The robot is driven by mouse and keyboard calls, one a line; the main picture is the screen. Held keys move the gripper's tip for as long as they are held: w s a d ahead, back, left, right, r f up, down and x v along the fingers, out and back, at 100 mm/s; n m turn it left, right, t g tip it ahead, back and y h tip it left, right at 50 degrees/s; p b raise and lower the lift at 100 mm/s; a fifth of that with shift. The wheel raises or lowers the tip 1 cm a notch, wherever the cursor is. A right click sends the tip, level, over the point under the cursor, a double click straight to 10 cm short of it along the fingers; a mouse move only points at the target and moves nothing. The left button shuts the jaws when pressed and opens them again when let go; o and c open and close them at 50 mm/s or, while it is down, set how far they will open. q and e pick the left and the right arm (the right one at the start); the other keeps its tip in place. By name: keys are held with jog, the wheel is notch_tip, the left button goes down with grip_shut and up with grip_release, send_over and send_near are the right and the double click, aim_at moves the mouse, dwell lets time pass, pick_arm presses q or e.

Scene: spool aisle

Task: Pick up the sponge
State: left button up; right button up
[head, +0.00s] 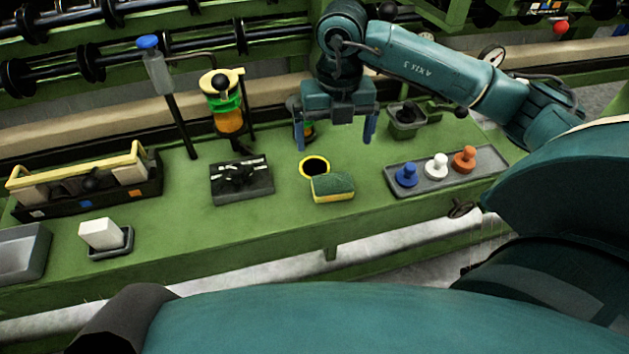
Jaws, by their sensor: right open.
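The sponge (332,187) is a block with a dark green top and a yellow lower part. It lies on the green bench in the middle of the head view, just in front of a yellow-rimmed round hole (315,159). My right gripper (335,140) is above and behind the sponge, pointing down with its two blue fingers spread wide. Nothing is between the fingertips, and it is apart from the sponge. My left gripper is not in view.
Right of the sponge is a grey tray (442,178) with blue, white and orange knobs. Left of it are a black box (241,182) and a white block (100,233) on a small tray. Bare green bench (270,215) lies around the sponge's front.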

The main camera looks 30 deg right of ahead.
send_over(333, 182)
jog(key=f, duration=0.8)
jog(key=shift+s+a, duration=0.15)
jog(key=shift+s, duration=0.05)
jog(key=f, duration=0.5)
jog(key=shift+w+p, duration=0.2)
jog(key=shift+p, duration=0.1)
jog(key=shift+c, duration=0.2)
jog(key=c, duration=1)
